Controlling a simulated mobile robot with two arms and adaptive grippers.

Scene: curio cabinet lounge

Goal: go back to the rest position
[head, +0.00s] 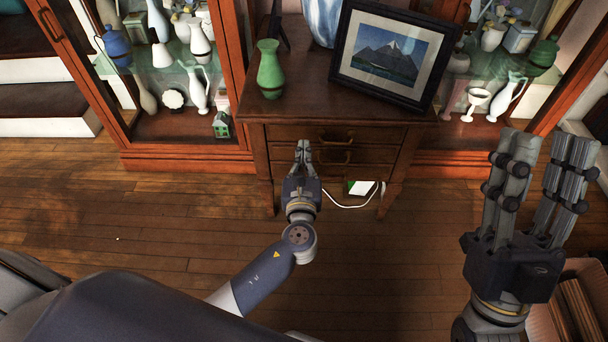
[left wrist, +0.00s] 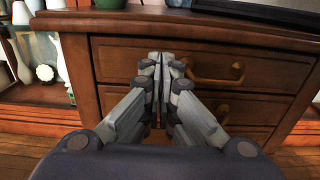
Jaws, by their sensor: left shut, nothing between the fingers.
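My left gripper (head: 302,149) is shut and empty, in front of the wooden drawer chest (head: 266,152). In the left wrist view its fingertips (left wrist: 163,58) meet in front of the top drawer, just left of a brass handle (left wrist: 218,72). I cannot tell whether they touch the drawer front. The drawers look closed. My right gripper (head: 544,150) is at the right of the head view, raised, with its fingers spread apart and nothing between them.
A green vase (head: 270,68) and a framed mountain picture (head: 394,55) stand on the chest. Glass cabinets with vases flank it, with the left cabinet door (head: 85,62) open. A crate (head: 541,320) is at the lower right. A white cable (head: 352,205) lies below. Wooden floor is clear in front.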

